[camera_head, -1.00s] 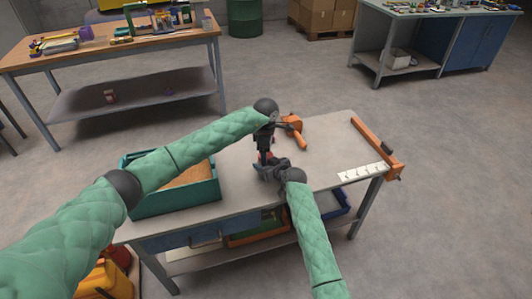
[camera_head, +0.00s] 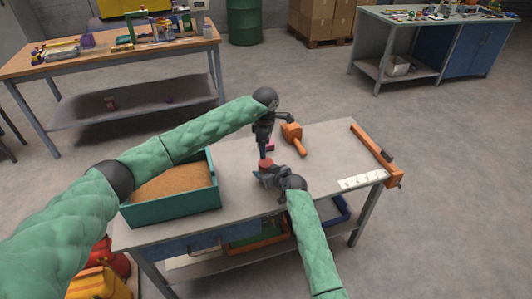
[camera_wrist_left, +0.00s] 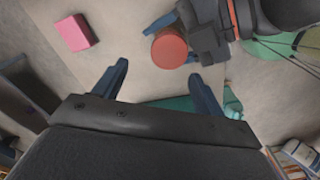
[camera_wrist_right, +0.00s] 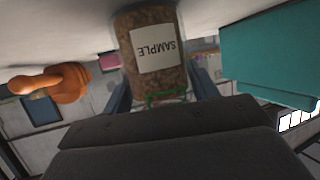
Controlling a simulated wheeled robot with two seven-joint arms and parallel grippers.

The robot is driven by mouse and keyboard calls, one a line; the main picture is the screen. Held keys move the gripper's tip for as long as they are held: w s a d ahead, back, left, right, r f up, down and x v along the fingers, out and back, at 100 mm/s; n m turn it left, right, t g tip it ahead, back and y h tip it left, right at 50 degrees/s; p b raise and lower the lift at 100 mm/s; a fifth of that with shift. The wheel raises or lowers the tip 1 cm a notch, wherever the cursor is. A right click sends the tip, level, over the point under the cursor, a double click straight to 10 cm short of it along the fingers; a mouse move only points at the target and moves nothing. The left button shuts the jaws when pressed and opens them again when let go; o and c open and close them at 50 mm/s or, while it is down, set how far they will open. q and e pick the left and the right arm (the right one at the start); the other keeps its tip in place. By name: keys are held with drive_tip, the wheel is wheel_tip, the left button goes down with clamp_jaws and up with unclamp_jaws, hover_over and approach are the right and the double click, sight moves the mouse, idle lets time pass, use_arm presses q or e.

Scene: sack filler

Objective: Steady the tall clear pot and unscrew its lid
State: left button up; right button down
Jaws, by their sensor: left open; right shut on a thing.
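The tall clear pot (camera_wrist_right: 152,60) is full of brown grains and has a white SAMPLE label; it shows upside down in the right wrist view. My right gripper (camera_wrist_right: 163,92) is shut around it, and in the head view this gripper (camera_head: 267,176) is low over the table. The round red lid (camera_wrist_left: 169,50) shows from above in the left wrist view, and in the head view (camera_head: 265,163). My left gripper (camera_wrist_left: 158,72) is open and empty, above the lid and apart from it. Most of the pot is hidden in the head view.
A teal bin of brown grain (camera_head: 216,190) stands left on the table. An orange tool (camera_head: 292,133) lies behind the grippers. A pink block (camera_wrist_left: 73,33) lies near the pot. A white numbered strip (camera_head: 362,183) and orange bar (camera_head: 375,152) lie at right.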

sight(266, 162)
use_arm(q)
drive_tip(key=s+r+m, duration=0.1)
drive_tip(key=m, duration=0.1)
drive_tip(key=shift+s+a+r+m, duration=0.1)
drive_tip(key=shift+m, duration=0.2)
drive_tip(key=shift+d+m, duration=0.3)
drive_tip(key=shift+f, duration=3.95)
